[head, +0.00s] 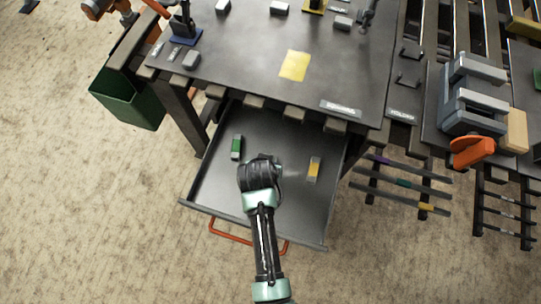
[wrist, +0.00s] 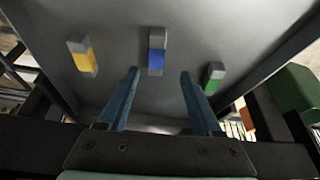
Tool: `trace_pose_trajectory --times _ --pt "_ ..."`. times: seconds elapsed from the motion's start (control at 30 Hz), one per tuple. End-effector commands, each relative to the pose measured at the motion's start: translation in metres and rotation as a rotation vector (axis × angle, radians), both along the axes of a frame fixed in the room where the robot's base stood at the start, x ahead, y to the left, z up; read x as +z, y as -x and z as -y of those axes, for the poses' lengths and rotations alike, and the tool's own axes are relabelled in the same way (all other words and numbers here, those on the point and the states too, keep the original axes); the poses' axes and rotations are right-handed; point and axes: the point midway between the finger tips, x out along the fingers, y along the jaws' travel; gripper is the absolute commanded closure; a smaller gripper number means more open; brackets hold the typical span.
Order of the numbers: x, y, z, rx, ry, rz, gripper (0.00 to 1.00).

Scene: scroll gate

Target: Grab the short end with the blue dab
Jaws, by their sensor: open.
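The short end with the blue dab (wrist: 157,42) is a small grey block with a blue band. In the wrist view it lies in the open drawer (head: 215,190), ahead of my gripper (wrist: 159,74). My gripper is open and empty, with its two fingertips apart to either side of the blue band in the picture; the gap in depth is hard to judge. In the head view my gripper (head: 262,163) is over the middle of the drawer, and the blue-dabbed piece is hidden behind it.
A green-dabbed short piece (head: 236,147) and a yellow-dabbed one (head: 314,169) lie in the drawer on either side. The workbench top (head: 230,55) overhangs the drawer's back. A green bin (head: 128,98) is left; racked bars (head: 405,184) are right.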

Motion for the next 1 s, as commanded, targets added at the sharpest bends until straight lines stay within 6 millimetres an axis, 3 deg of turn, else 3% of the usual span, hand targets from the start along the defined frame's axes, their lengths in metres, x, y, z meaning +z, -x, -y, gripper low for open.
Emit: trace_pose_trajectory --times 0.4,0.77,1.0 --pt "-0.045 -0.011 0.009 0.0 -0.001 0.0 0.34" --pt "-0.051 -0.014 0.01 0.002 0.001 0.002 0.34" --pt "-0.051 -0.014 0.01 0.001 0.001 0.001 0.75"
